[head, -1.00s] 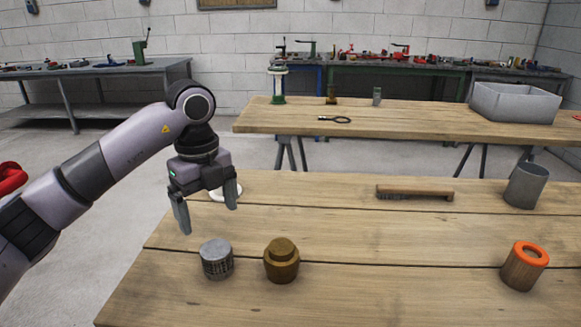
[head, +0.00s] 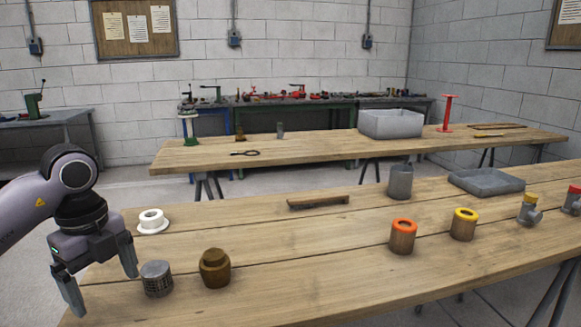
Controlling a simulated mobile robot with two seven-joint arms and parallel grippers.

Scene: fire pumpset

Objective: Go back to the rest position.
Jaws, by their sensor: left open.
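My left gripper (head: 101,277) is open and empty at the left end of the near wooden table (head: 330,275), pointing down. Its fingers are to the left of a grey mesh strainer (head: 157,279) and apart from it, as far as this view shows. A brass fitting (head: 215,268) stands just right of the strainer. A white flanged ring (head: 151,221) lies behind them. My right gripper is not in view.
On the near table are a brush (head: 318,202), a grey cylinder (head: 400,182), an orange-topped cylinder (head: 402,237), a yellow-topped one (head: 463,224), a grey tray (head: 486,181) and valves (head: 529,210) at right. A second table (head: 300,150) with a grey bin (head: 390,124) stands behind.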

